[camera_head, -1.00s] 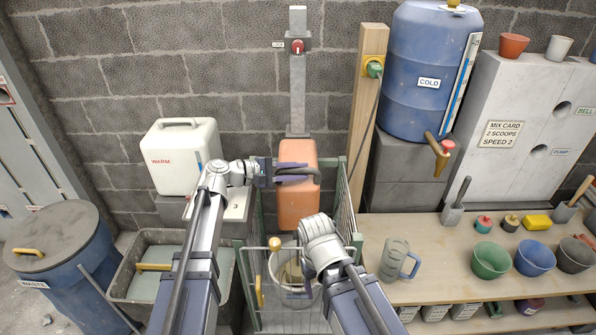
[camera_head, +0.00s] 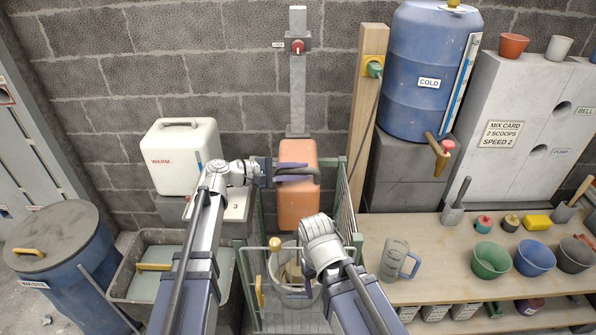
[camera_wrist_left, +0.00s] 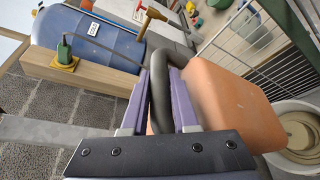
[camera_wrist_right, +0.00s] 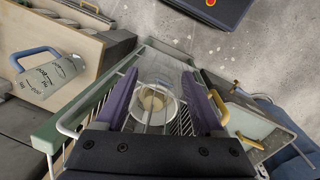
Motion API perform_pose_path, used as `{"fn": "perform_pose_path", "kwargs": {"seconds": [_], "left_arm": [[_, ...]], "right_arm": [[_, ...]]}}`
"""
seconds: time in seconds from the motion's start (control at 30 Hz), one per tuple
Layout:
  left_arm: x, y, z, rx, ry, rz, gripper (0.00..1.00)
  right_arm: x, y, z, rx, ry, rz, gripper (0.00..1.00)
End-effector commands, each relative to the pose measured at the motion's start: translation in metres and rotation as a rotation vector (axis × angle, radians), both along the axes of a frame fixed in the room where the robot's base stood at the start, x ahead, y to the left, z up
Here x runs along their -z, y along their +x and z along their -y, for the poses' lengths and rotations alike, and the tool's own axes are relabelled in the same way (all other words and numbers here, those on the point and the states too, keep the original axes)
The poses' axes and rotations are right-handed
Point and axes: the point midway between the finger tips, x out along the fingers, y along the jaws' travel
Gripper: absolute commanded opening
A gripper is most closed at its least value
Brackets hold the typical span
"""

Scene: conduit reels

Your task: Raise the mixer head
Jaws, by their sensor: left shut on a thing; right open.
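The orange mixer head (camera_head: 298,215) hangs on the grey column (camera_head: 298,90) above the wire cage. My left gripper (camera_head: 288,173) is shut on its dark curved handle (camera_wrist_left: 160,100), between the purple fingers in the left wrist view. The orange side of the head (camera_wrist_left: 225,105) shows beside them. My right gripper (camera_wrist_right: 168,92) is open and empty, above the cage and the pale bucket (camera_wrist_right: 177,110). In the head view its fingers are mostly hidden by my own wrist. A red knob (camera_head: 297,46) sits on the column.
The wire guard (camera_head: 346,215) stands close on the right of the head. A white WARM container (camera_head: 185,158) stands to the left. A wooden post (camera_head: 366,95) and blue COLD barrel (camera_head: 420,60) are to the right. A jug (camera_head: 394,260) and bowls stand on the bench.

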Motion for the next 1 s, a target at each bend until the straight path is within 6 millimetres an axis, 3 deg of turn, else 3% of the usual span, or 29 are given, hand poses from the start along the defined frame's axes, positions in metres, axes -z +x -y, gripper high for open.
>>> {"fn": "perform_pose_path", "kwargs": {"seconds": [0.37,0.8,1.0], "left_arm": [[-0.035,0.001,0.0,-0.003,-0.004,0.001,0.0],[-0.128,0.002,0.0,-0.003,-0.006,0.002,0.0],[-0.162,0.002,0.0,-0.003,-0.006,0.002,0.0]], "right_arm": [[-0.034,0.0,0.0,0.0,0.0,0.0,0.7],[-0.127,0.0,0.0,-0.001,0.0,0.0,0.7],[-0.16,0.0,0.0,-0.002,0.0,0.0,0.7]]}}
